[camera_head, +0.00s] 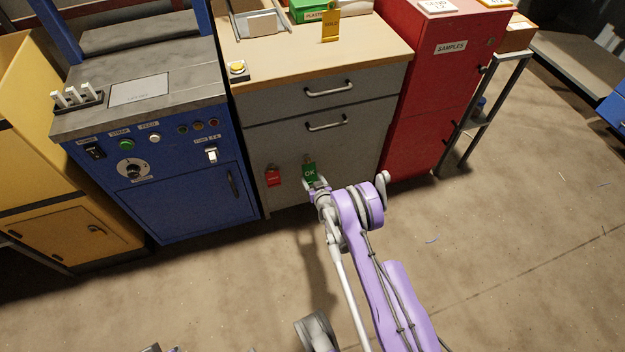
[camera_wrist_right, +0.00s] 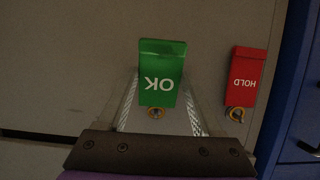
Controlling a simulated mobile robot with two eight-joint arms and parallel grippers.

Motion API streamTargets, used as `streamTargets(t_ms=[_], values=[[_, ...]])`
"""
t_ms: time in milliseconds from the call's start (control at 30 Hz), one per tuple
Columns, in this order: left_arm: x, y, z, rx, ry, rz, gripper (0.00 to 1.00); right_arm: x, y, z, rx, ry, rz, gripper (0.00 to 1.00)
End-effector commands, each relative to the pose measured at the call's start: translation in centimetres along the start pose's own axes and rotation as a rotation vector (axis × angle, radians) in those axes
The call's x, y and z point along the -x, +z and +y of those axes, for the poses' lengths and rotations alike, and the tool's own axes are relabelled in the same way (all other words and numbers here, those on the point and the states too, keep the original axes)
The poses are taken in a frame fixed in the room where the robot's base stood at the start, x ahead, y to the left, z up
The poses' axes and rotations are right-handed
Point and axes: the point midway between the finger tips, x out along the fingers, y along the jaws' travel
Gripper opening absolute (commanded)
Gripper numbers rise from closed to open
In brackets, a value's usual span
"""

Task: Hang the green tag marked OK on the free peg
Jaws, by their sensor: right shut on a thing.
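The green tag marked OK (camera_head: 309,172) is upright against the grey cabinet front, below the drawers. In the right wrist view, the tag (camera_wrist_right: 160,75) appears upside down, with its brass ring (camera_wrist_right: 156,113) between my fingers. My right gripper (camera_head: 314,183) is shut on the green tag at the cabinet front. A red tag marked HOLD (camera_head: 272,177) hangs beside it, to the left in the head view; its ring (camera_wrist_right: 236,114) shows in the wrist view. I cannot tell whether the green tag's ring is around a peg. My left gripper is not in view.
The grey cabinet (camera_head: 345,150) stands between a blue control cabinet (camera_head: 190,195) and a red SAMPLES cabinet (camera_head: 432,90). Drawer handles (camera_head: 327,123) jut out above the tags. A yellow sign (camera_head: 331,25) and yellow button (camera_head: 237,68) sit on the worktop. The floor in front is mostly clear.

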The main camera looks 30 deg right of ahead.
Motion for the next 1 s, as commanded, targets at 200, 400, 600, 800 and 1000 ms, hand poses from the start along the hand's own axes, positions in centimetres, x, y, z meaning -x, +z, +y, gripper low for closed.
streamTargets(t_ms=[200, 400, 600, 800, 1000], values=[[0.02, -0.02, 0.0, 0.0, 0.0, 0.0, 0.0, 0.02, -0.02, 0.01, 0.0, 0.0, 0.0, 0.07], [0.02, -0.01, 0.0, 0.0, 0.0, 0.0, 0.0, 0.02, -0.01, 0.02, 0.0, 0.0, 0.0, 0.74], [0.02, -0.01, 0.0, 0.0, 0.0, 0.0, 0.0, 0.02, -0.01, 0.02, 0.0, 0.0, 0.0, 1.0], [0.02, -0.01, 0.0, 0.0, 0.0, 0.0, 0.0, 0.03, -0.01, 0.02, 0.0, 0.0, 0.0, 1.0], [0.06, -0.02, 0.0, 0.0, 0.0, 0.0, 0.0, 0.09, -0.26, -0.1, 0.0, -0.001, 0.0, 1.0]])
